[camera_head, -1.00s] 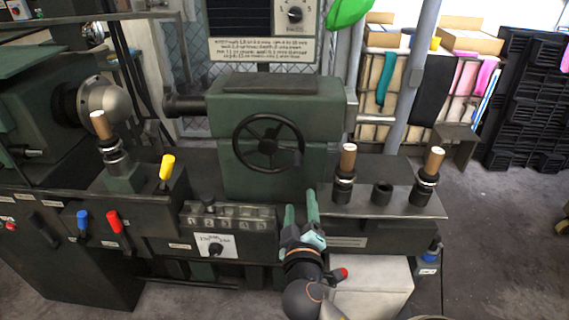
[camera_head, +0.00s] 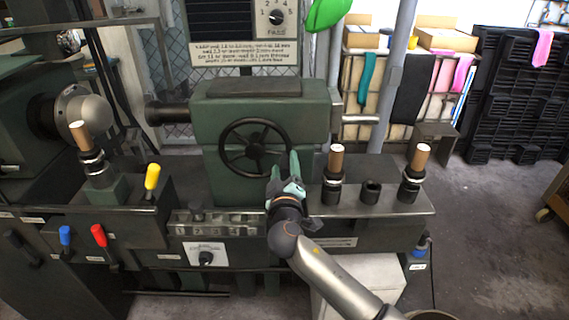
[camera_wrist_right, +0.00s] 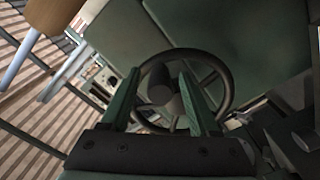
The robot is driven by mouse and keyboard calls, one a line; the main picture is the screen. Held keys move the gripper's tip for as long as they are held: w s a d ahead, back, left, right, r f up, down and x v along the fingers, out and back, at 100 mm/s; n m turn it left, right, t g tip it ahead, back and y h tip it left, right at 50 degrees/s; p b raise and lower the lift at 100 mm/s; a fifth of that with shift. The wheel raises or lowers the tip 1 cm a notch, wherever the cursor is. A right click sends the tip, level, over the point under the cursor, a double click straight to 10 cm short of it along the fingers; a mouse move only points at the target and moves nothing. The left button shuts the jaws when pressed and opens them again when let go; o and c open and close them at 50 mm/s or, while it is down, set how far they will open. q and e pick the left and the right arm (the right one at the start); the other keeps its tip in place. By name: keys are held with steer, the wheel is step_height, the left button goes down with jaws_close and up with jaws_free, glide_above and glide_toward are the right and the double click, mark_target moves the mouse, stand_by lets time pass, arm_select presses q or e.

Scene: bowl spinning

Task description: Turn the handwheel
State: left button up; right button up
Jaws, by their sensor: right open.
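The black spoked handwheel (camera_head: 223,147) is on the front of a green machine housing in the head view. My left gripper is out of view.
Wooden-topped handles (camera_head: 335,162) and (camera_head: 416,165) stand on the ledge to the right. A yellow lever (camera_head: 152,177), a red lever (camera_head: 100,236) and a blue lever (camera_head: 65,236) are to the left. Open floor lies right.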

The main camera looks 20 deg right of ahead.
steer(key=shift+w+d, duration=0.15)
steer(key=shift+w, duration=0.4)
jaws_close()
stand_by(1.1)
